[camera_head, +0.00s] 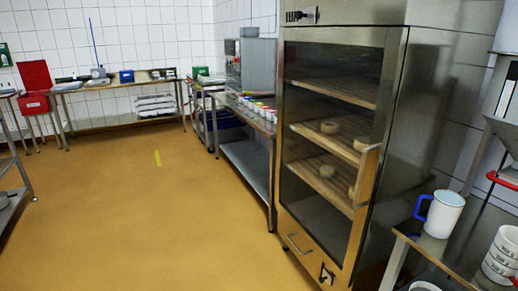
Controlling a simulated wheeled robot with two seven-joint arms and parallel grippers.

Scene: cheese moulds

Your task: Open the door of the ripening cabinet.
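The ripening cabinet (402,110) stands right of the middle, a tall steel body with a large dark glass door (335,62). The door looks shut. Neither of my grippers shows in this view.
The yellow-brown floor (140,215) left of the cabinet is clear. A steel table (248,166) with small coloured pots adjoins the cabinet's left side. Another steel table (440,252) at the lower right holds a white jug with a blue handle (445,214) and stacked white containers (502,255).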

